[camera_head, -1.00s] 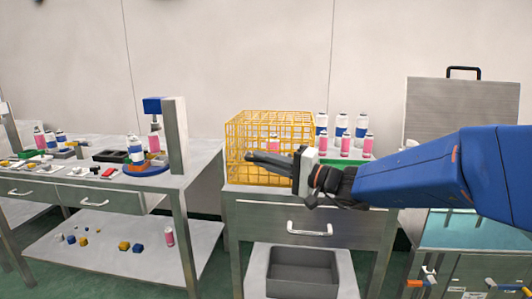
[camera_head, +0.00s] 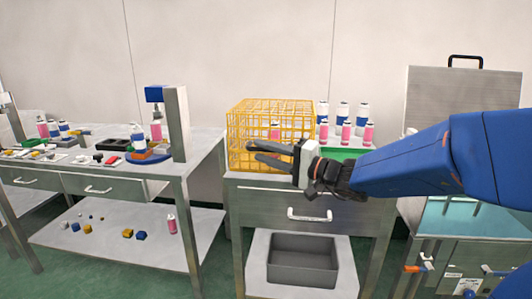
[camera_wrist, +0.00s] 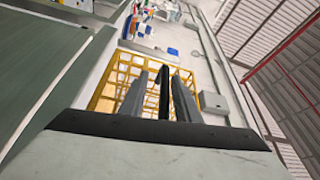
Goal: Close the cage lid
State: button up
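The yellow wire cage (camera_head: 238,118) stands on the middle table, with a pink bottle (camera_head: 275,130) showing through its bars. A flat grid spans its top; I cannot tell whether this is the lid lying shut. My gripper (camera_head: 253,150) is in front of the cage's near side, its fingers pointing left and slightly apart, with nothing visible between them. Touch with the bars cannot be judged. In the wrist view the cage (camera_wrist: 104,92) lies beyond the fingers (camera_wrist: 158,78), which partly hide it.
A workbench with a crimping press (camera_head: 177,122) is at the left. A grey bin (camera_head: 302,275) sits below the drawer. A grey case lid (camera_head: 455,105) stands upright at the right.

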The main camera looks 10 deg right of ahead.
jog(key=v, duration=1.7)
jog(key=shift+s, duration=0.15)
jog(key=shift+d, duration=0.1)
dwell(0.4)
